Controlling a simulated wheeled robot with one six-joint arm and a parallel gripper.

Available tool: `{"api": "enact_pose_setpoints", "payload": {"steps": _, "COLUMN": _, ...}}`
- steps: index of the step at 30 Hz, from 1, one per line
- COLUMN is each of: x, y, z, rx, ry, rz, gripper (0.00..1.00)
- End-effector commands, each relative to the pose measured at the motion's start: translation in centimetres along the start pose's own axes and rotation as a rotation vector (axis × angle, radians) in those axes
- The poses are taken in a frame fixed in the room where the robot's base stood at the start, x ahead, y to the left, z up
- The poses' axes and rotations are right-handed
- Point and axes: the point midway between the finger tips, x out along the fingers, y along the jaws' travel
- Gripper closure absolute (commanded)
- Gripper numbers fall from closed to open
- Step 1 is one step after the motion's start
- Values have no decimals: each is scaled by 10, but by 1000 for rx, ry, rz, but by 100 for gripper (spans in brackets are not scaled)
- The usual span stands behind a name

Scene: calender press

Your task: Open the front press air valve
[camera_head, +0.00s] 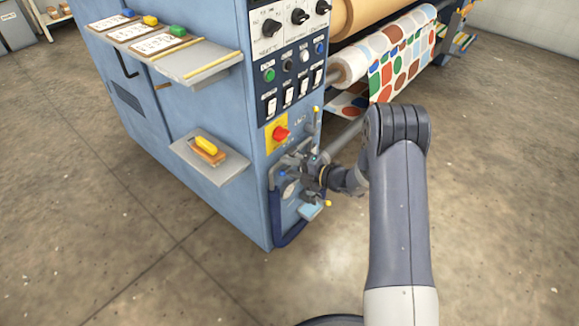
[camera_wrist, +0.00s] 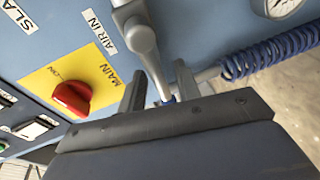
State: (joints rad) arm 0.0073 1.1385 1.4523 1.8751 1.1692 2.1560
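In the wrist view, a grey valve lever (camera_wrist: 149,58) comes down from a fitting beside the AIR IN label (camera_wrist: 92,30). A small blue part shows at its lower end, by my gripper's palm. My gripper (camera_wrist: 160,82) is open, with one finger on each side of the lever and gaps visible between. I cannot tell whether either finger touches it. In the head view, my gripper (camera_head: 312,178) is at the lower front of the blue press cabinet (camera_head: 262,190), covering part of the valve fittings. No label reading front press is legible.
A red MAIN switch on a yellow plate (camera_wrist: 72,98) sits close to my gripper. A coiled blue hose (camera_wrist: 270,52) and a gauge (camera_wrist: 283,6) are at the right. Yellow-tipped levers (camera_head: 316,112) stick out nearby. A shelf (camera_head: 207,165) juts from the cabinet; floor around is open.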

Motion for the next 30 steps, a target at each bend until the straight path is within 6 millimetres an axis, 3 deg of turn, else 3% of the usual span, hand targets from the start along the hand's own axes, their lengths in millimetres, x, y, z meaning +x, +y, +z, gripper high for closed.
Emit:
{"api": "enact_pose_setpoints", "payload": {"steps": 16, "x": -93, "y": 2, "z": 1, "rx": 1, "ry": -5, "rz": 1, "gripper": 68}}
{"api": "enact_pose_setpoints", "payload": {"steps": 21, "x": -106, "y": 1, "z": 1, "rx": 1, "ry": -2, "rz": 1, "gripper": 68}}
{"api": "enact_pose_setpoints", "payload": {"steps": 30, "x": -107, "y": 0, "z": 0, "rx": 0, "ry": -1, "rz": 1, "gripper": 68}}
